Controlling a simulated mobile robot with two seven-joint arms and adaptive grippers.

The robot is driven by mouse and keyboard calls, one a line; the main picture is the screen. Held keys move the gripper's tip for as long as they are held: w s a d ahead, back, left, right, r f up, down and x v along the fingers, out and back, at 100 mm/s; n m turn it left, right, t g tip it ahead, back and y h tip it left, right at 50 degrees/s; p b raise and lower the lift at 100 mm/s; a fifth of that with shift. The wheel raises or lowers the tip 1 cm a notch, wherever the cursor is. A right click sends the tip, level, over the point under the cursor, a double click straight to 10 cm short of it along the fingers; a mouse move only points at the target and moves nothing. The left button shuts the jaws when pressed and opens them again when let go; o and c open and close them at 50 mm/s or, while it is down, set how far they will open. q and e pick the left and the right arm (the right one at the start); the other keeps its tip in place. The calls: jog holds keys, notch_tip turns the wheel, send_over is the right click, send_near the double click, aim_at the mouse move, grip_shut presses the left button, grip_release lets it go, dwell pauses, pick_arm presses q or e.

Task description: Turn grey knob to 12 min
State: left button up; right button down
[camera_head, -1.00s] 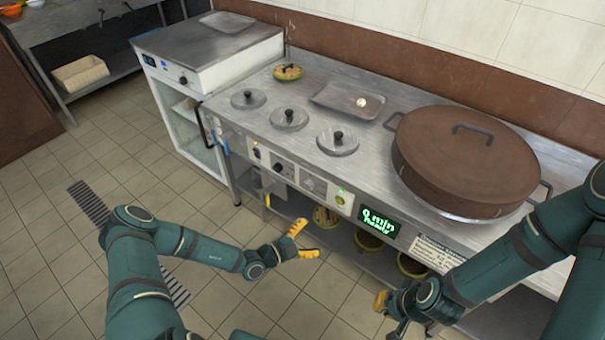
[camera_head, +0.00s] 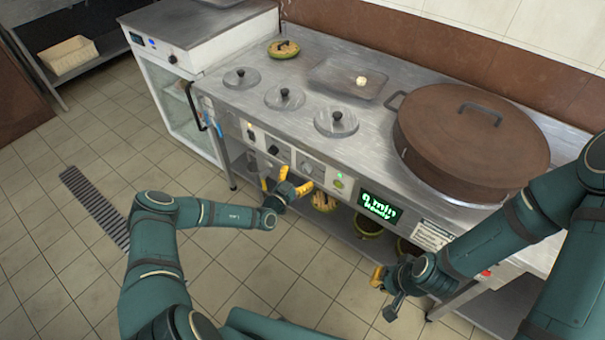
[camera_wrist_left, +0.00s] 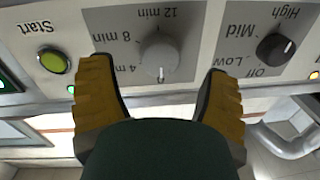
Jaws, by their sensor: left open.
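The grey knob (camera_wrist_left: 160,55) sits on the stove's front panel in the left wrist view, where the lettering is upside down. Its white mark points down in that picture, away from the "12 min" label and below "4 min". My left gripper (camera_wrist_left: 160,85) is open, with its yellow fingers on either side of the knob and apart from it. In the head view my left gripper (camera_head: 293,182) is just in front of the panel. My right gripper (camera_head: 381,282) is low at the right; its jaws are unclear.
A black knob (camera_wrist_left: 275,48) and a green Start button (camera_wrist_left: 54,61) flank the grey knob. The display (camera_head: 379,207) reads "0 min Ready". A large brown-lidded pot (camera_head: 470,150) stands on the counter. Bowls sit on the shelf below. The floor in front is clear.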

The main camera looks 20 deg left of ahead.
pick_arm(q)
jog(key=shift+x, duration=1.45)
jog(key=c, duration=1.2)
jog(key=shift+c, duration=0.2)
